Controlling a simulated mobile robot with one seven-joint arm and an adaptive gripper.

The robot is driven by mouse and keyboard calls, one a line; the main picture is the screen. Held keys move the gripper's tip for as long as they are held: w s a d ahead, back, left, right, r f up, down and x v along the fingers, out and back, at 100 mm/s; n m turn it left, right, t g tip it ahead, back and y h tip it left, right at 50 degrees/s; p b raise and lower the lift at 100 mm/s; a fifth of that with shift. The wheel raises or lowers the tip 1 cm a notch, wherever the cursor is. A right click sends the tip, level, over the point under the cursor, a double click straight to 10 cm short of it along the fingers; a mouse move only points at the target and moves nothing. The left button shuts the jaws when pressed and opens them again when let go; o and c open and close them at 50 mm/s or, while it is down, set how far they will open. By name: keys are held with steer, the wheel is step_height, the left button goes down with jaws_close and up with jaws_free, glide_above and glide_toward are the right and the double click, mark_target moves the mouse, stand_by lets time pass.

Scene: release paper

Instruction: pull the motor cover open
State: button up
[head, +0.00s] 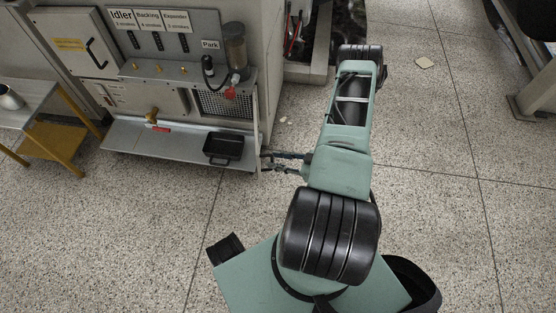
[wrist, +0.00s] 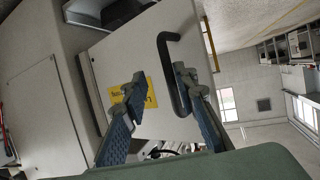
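A pale panel (wrist: 118,48) with a yellow label (wrist: 151,92) and a black C-shaped handle (wrist: 164,45) fills the middle of the wrist view; I take it as the motor cover. A dark gap shows along its left edge. My gripper (wrist: 157,78) is open and empty, its fingers in front of the panel. The right finger overlaps the handle's lower part; I cannot tell whether they touch. In the head view my gripper (head: 265,162) is at the machine's right end, beside a thin pale edge (head: 258,130). The panel's face and handle are hidden there.
The machine's left door (head: 72,25) also has a yellow label and black handle. A metal shelf (head: 150,145) along the machine's front holds a black tray (head: 223,148). A small table (head: 30,105) stands at left.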

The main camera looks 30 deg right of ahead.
steer(key=shift+d, duration=0.1)
steer(key=v, duration=1.2)
